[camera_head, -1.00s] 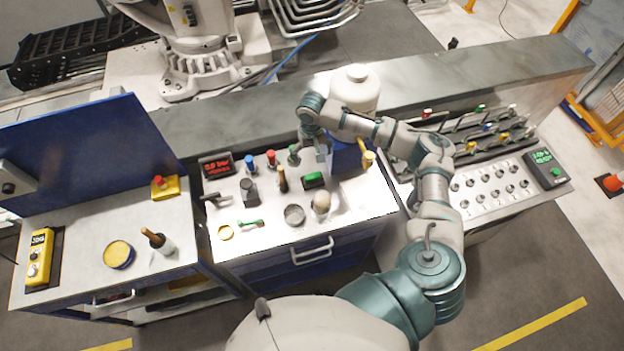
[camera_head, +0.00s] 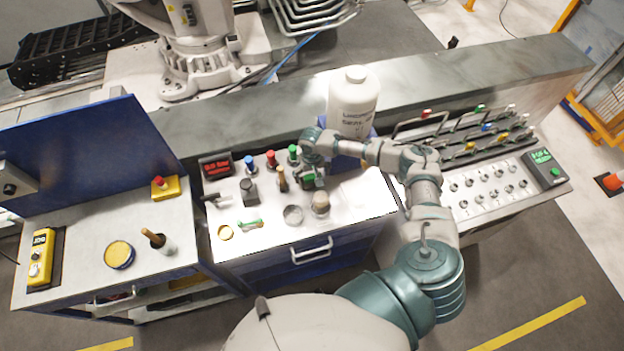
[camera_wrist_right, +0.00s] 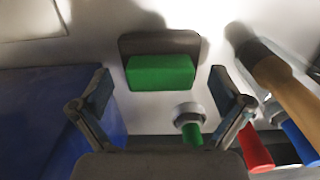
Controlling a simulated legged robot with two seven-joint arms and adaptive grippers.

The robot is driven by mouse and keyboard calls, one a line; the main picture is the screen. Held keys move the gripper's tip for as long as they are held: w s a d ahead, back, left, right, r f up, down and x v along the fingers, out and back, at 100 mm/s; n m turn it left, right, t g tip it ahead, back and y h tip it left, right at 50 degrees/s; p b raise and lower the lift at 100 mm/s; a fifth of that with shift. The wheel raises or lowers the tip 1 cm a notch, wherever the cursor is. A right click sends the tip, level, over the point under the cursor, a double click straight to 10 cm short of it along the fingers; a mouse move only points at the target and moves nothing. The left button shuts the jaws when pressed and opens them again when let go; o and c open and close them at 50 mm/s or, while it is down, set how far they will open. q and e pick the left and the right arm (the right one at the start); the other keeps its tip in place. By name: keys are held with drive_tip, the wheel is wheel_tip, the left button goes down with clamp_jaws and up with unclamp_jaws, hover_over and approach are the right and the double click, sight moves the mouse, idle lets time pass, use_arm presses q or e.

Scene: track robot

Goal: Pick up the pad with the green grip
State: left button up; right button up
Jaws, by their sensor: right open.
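The pad with the green grip lies on the white bench top; in the right wrist view its green block (camera_wrist_right: 160,73) sits on a dark base (camera_wrist_right: 160,43). In the head view my right gripper mostly hides the pad. My right gripper (camera_head: 313,180) is above the pad; in the right wrist view its two fingers (camera_wrist_right: 162,90) are spread wide, one on each side of the green grip. They appear apart from it, and nothing is held. My left gripper is not in view.
A green-topped tool (camera_wrist_right: 192,127), a red one (camera_wrist_right: 257,157) and a brown-handled brush (camera_wrist_right: 288,88) stand close by. A white bottle (camera_head: 352,105) stands behind my right arm. A metal cup (camera_head: 293,215) and a round-topped item (camera_head: 320,204) are in front.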

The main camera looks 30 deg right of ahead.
drive_tip(key=c, duration=1.4)
drive_tip(key=shift+r, duration=0.15)
